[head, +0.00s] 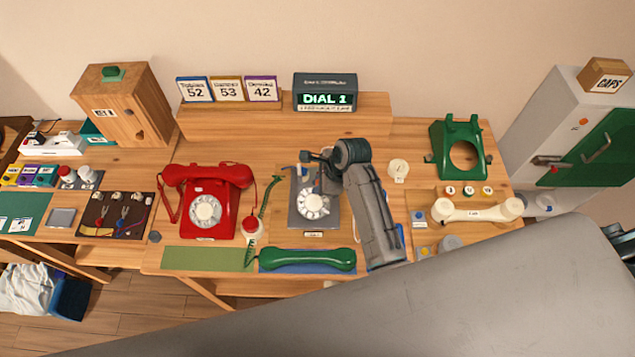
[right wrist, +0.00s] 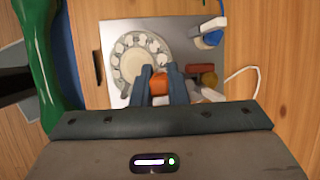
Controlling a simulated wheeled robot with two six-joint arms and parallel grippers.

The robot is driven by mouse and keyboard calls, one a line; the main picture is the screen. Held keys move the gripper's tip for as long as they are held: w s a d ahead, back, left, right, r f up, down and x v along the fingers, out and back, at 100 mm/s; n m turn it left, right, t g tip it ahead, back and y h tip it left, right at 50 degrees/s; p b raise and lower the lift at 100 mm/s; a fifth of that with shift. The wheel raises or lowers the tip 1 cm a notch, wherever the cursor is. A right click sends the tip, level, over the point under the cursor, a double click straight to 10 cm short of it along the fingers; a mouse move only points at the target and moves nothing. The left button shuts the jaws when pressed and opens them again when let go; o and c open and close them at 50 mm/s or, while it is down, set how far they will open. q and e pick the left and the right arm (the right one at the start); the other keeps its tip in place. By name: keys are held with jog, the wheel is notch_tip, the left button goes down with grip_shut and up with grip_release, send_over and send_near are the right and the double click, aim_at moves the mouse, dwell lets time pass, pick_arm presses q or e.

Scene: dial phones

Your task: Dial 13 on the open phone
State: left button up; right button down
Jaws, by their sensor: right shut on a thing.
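The open phone is a grey plate (head: 296,222) with a white rotary dial (head: 312,206) and bare parts on it, in the middle of the table. My right gripper (head: 322,178) is over the plate, close to the dial. In the right wrist view my gripper (right wrist: 159,82) is shut on a small orange piece (right wrist: 159,86) at the lower right edge of the dial (right wrist: 140,60). I cannot tell whether the piece touches the dial. A display (head: 326,99) behind reads "DIAL 1". My left gripper is not in view.
A red phone (head: 207,200) stands left of the plate. A green handset (head: 307,260) lies in front, and an empty green phone shell (head: 459,150) stands at the back right. A cream handset (head: 468,211) lies on a wooden board at right.

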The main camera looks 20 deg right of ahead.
jog(key=shift+s+d+f, duration=0.15)
jog(key=shift+s+d, duration=0.25)
jog(key=shift+s+d+f, duration=0.15)
jog(key=shift+s+d, duration=0.05)
jog(key=shift+s, duration=0.3)
jog(key=shift+s+f, duration=0.1)
jog(key=shift+s+d+f, duration=0.1)
jog(key=shift+s+f, duration=0.05)
jog(key=shift+s, duration=0.3)
dwell(0.4)
jog(key=shift+s+a+f, duration=0.2)
jog(key=shift+s+f, duration=0.05)
jog(key=shift+s, duration=0.35)
jog(key=shift+f, duration=0.1)
